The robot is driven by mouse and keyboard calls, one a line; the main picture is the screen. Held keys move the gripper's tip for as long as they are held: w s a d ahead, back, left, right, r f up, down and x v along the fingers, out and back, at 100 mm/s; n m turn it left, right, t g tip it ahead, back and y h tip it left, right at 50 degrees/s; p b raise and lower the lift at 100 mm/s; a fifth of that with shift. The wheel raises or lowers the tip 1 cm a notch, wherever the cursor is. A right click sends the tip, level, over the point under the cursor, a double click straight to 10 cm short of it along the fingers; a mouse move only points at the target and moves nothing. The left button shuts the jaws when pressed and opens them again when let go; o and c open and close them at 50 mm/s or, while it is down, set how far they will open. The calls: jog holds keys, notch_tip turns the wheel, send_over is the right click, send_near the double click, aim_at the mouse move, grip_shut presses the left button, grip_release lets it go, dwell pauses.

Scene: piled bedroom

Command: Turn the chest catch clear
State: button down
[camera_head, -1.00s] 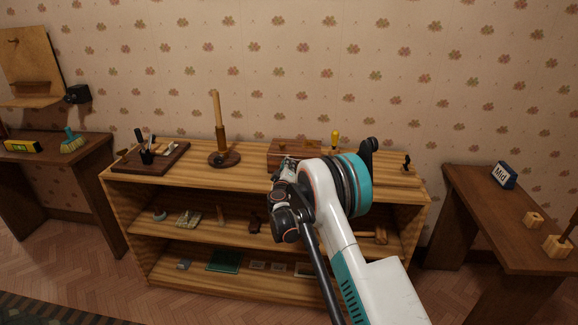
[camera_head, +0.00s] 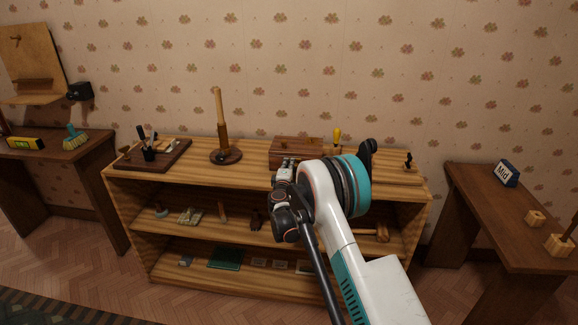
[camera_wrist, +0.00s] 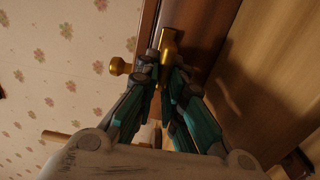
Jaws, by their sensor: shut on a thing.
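The chest (camera_head: 297,150) is a reddish-brown wooden box on top of the striped shelf unit, near its middle. Its front right is hidden behind my arm in the head view. In the wrist view the chest (camera_wrist: 147,30) is a dark wooden edge with a brass catch (camera_wrist: 169,44) on it. My gripper (camera_wrist: 163,66) is shut on the catch, its fingertips on either side of the brass piece. In the head view my gripper (camera_head: 287,166) is at the front of the chest. A brass knob (camera_wrist: 119,66) shows to the left of the fingers.
A yellow-handled tool (camera_head: 337,136) stands behind my arm. Side tables flank the unit.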

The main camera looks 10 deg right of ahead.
dwell(0.4)
jog(key=c, duration=1.7)
grip_release()
jog(key=shift+a+f, duration=0.1)
jog(key=shift+s, duration=0.1)
jog(key=v, duration=1.2)
